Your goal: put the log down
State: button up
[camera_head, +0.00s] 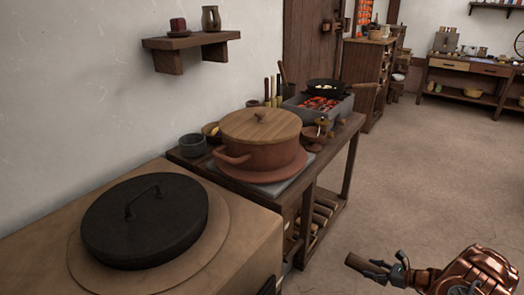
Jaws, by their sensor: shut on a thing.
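My gripper (383,272) is at the bottom right, shut on a short brown log (355,262). One end of the log sticks out to the left of the fingers; the rest is hidden by the gripper. The log is held in front of the floor, apart from the furniture. A wooden table (345,140) stands to the left of it, with several pieces of wood (324,212) on its lower shelf.
A lidded clay pot (258,158), a grey bowl (192,145) and a glowing brazier (318,108) with a pan (325,86) stand on the table. A block with a black lid (146,222) fills the lower left. Open floor (420,170) lies right.

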jog(key=w+a+r+m+t+h+p, duration=0.15)
jog(key=w+r+p, duration=0.3)
jog(key=r, duration=0.75)
jog(key=w+a+r+p, duration=0.3)
jog(key=w+r, duration=0.2)
jog(key=r, duration=0.6)
jog(key=w+a+r+m+t+h+p, duration=0.1)
jog(key=w+a+r+p, duration=0.3)
jog(key=r, duration=0.8)
jog(key=w+a+r+m+h+p, duration=0.1)
jog(key=a+r+p, duration=0.3)
jog(key=r, duration=0.5)
jog(key=w+a+r+m+h+p, duration=0.1)
jog(key=a+r+p, duration=0.25)
jog(key=r, duration=0.65)
jog(key=s+a+r+p, duration=0.3)
jog(key=a+r+p, duration=0.1)
jog(key=r, duration=0.2)
jog(key=s+a+r+p, duration=0.3)
jog(key=a+r+p, duration=0.1)
jog(key=r, duration=0.3)
jog(key=s+a+r+m+h+p, duration=0.1)
jog(key=s+a+r+p, duration=0.1)
jog(key=a+r+p, duration=0.2)
notch_tip(320, 180, up, 3)
jog(key=shift+s+a+r+t, duration=0.15)
jog(key=shift+s+a+t, duration=0.25)
jog(key=shift+a, duration=0.1)
